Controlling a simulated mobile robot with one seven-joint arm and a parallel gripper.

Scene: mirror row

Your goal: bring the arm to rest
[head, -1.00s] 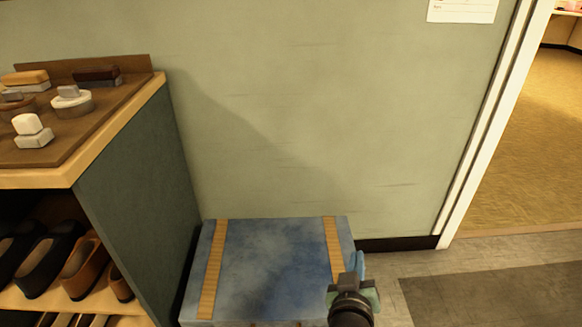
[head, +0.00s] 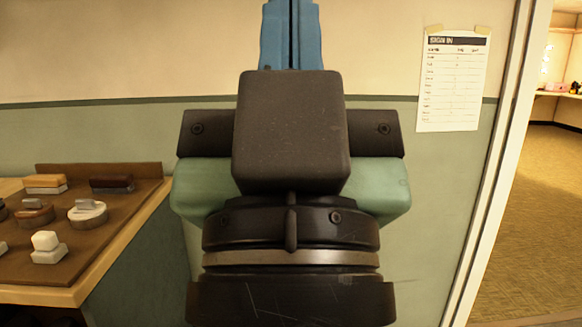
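My gripper (head: 291,36) stands upright in the middle of the head view, large and close to the camera. Its dark body covers much of the wall behind. Its two blue fingers point up and lie side by side with only a thin dark line between them. Nothing shows between them, though their tips are cut off by the top edge of the picture.
A sign-in sheet (head: 452,85) is taped to the wall at right. Beyond it, a white-framed doorway (head: 497,175) opens onto a room with yellowish floor (head: 535,215).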

